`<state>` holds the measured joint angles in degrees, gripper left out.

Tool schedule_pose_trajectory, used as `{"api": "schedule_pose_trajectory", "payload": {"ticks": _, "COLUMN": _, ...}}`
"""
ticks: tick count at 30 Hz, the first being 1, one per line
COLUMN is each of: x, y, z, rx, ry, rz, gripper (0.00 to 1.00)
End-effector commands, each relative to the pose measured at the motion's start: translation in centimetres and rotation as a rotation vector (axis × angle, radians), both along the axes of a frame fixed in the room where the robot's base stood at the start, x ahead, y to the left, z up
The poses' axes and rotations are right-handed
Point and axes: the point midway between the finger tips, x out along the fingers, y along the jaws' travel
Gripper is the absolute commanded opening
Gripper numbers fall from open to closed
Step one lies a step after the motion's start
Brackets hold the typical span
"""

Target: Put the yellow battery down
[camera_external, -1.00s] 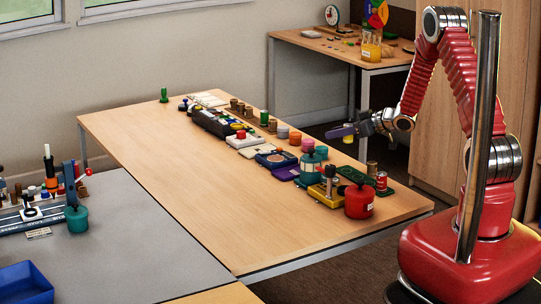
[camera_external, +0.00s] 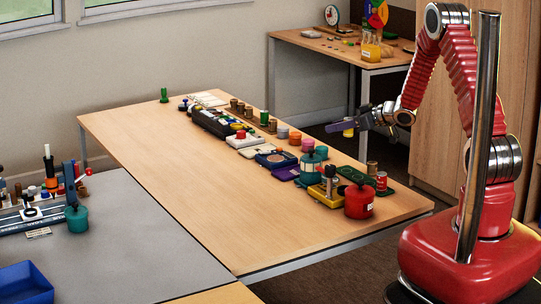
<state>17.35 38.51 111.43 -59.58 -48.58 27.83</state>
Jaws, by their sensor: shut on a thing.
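The yellow battery (camera_external: 348,131) is a small yellow cylinder, seen beyond the row of items on the wooden table. My gripper (camera_external: 348,126) is shut on it and holds it in the air, past the far right side of the table. A purple-grey finger of my gripper reaches left in front of the battery and hides part of it. The battery looks roughly upright, but it is too small to tell exactly.
The long wooden table (camera_external: 200,200) carries a row of items along its far side, with a red canister (camera_external: 359,203) and a teal canister (camera_external: 309,167). Its near half is clear. A grey table (camera_external: 130,245) holds a blue tray (camera_external: 27,283). A small desk (camera_external: 345,52) stands behind.

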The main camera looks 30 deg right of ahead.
Motion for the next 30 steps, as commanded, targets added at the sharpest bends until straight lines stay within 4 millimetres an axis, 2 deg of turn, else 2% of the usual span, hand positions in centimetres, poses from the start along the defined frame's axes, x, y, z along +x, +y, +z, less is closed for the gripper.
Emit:
{"api": "schedule_pose_trajectory", "payload": {"ticks": 1, "x": 0.0, "y": 0.0, "z": 0.9, "rx": -0.002, "ry": -0.004, "rz": -0.001, "gripper": 0.0}}
{"api": "schedule_pose_trajectory", "payload": {"ticks": 7, "x": 0.1, "y": 0.3, "z": 3.3, "rx": -0.001, "ry": -0.003, "rz": 0.004, "gripper": 0.0}}
{"api": "schedule_pose_trajectory", "payload": {"ticks": 14, "x": 0.6, "y": 5.6, "z": 2.9, "rx": 0.0, "ry": -0.001, "rz": 0.086, "gripper": 0.0}}
{"api": "schedule_pose_trajectory", "payload": {"ticks": 20, "x": 0.6, "y": 12.0, "z": 2.9, "rx": 0.002, "ry": -0.001, "rz": 0.18, "gripper": 0.0}}
{"api": "schedule_pose_trajectory", "payload": {"ticks": 30, "x": -1.0, "y": 24.9, "z": 3.0, "rx": 0.003, "ry": -0.002, "rz": 0.377, "gripper": 0.0}}
